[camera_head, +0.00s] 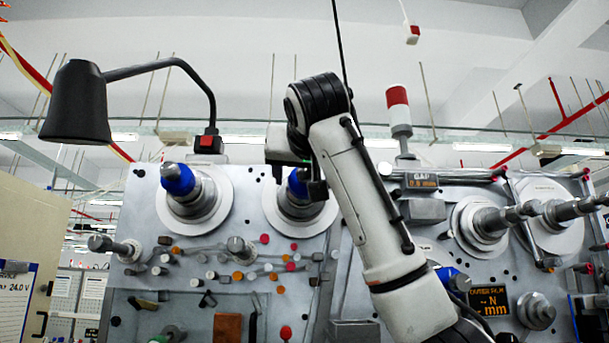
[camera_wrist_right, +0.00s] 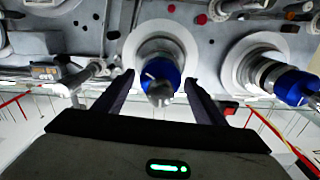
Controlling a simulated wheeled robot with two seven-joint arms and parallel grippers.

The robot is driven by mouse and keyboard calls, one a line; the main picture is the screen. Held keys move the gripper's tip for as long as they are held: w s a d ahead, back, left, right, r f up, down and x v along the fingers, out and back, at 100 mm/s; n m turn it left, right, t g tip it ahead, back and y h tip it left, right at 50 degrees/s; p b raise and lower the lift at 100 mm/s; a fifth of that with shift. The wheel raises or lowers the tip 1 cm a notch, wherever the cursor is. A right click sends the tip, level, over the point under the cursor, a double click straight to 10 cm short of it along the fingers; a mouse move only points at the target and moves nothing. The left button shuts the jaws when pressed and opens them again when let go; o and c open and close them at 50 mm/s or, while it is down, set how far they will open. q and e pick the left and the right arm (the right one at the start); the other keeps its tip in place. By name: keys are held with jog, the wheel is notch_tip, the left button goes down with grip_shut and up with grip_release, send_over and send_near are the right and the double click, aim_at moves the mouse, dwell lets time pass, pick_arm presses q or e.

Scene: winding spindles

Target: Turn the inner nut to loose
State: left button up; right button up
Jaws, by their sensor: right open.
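My right gripper (camera_head: 314,190) is at the inner spindle of the upright machine panel, the right one of the two blue-nutted spindles in the head view. The inner blue nut (camera_head: 297,183) is partly hidden there by my gripper and arm. In the right wrist view, which looks upside down, this blue nut (camera_wrist_right: 161,75) appears between the two dark fingers of the right gripper (camera_wrist_right: 158,84), with a metal tip toward the camera. The fingers are open, one on each side; I cannot tell whether either touches. My left gripper is not in view.
The outer spindle has a blue nut (camera_head: 178,178) and also shows in the wrist view (camera_wrist_right: 292,84). A black lamp (camera_head: 77,105) hangs at upper left. Small rollers and knobs crowd the panel (camera_head: 140,215) below the spindles. Metal spindles (camera_head: 490,222) stick out at right.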

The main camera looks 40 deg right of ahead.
jog(key=c, duration=1.1)
jog(key=shift+o, duration=0.2)
jog(key=shift+n, duration=0.3)
jog(key=n, duration=0.4)
jog(key=shift+a, duration=0.1)
jog(key=n, duration=0.5)
jog(key=shift+w+a+n, duration=0.1)
jog(key=shift+n, duration=0.3)
jog(key=n, duration=0.3)
jog(key=shift+f+n, duration=0.15)
jog(key=shift+n, duration=0.15)
jog(key=n, duration=0.3)
jog(key=shift+f+n, duration=0.1)
jog(key=shift+n, duration=0.2)
jog(key=n, duration=0.6)
jog(key=shift+f, duration=0.15)
jog(key=shift+n, duration=0.3)
